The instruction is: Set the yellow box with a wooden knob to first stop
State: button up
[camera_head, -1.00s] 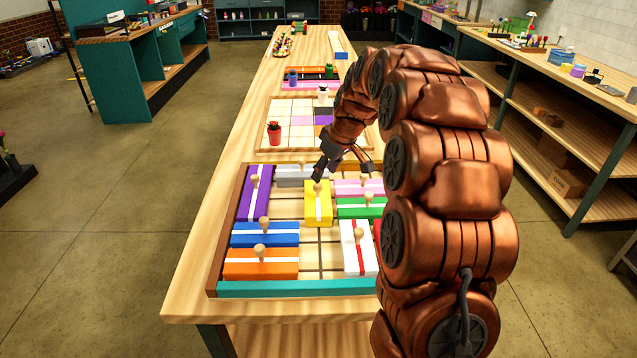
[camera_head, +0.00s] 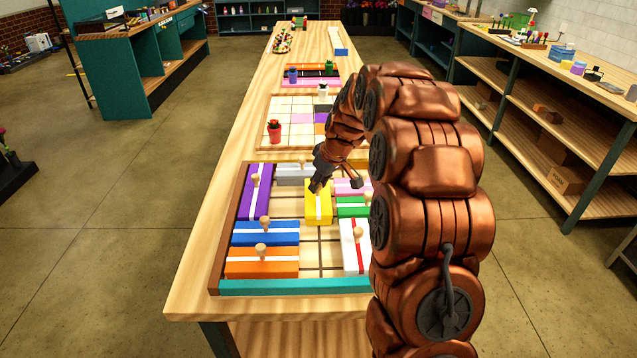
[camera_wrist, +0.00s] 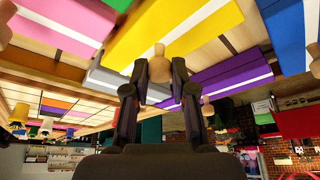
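The yellow box (camera_head: 318,212) with a white stripe lies in the wooden tray (camera_head: 231,212), in the middle of several coloured boxes. In the head view its knob is hidden by my gripper (camera_head: 322,186). In the wrist view the yellow box (camera_wrist: 165,25) fills the top middle and its wooden knob (camera_wrist: 158,68) stands between my fingertips. My gripper (camera_wrist: 159,75) is open around the knob, with a finger on each side. I cannot tell whether either finger touches it.
A grey box (camera_head: 290,175) lies beyond the yellow one and a purple box (camera_head: 255,192) to the left. Pink (camera_head: 350,187) and green (camera_head: 350,207) boxes lie close on the right. Blue (camera_head: 265,233) and orange (camera_head: 262,263) boxes are nearer left. A white box (camera_head: 352,255) is nearer right.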

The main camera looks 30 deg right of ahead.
grip_shut()
jog(key=shift+s, duration=0.1)
jog(key=shift+s+a+f+b, duration=0.15)
jog(key=shift+s+a+b, duration=0.15)
jog(key=shift+s+b, duration=0.25)
jog(key=s+a+b, duration=0.2)
jog(key=s, duration=0.3)
jog(key=s+a+b, duration=0.2)
jog(key=s+b, duration=0.1)
jog(key=s, duration=0.2)
jog(key=s+a+b, duration=0.2)
jog(key=s+a, duration=0.1)
jog(key=s, duration=0.1)
jog(key=shift+s, duration=0.4)
jog(key=o, duration=0.6)
grip_release()
jog(key=shift+s, duration=0.15)
jog(key=shift+r, duration=0.25)
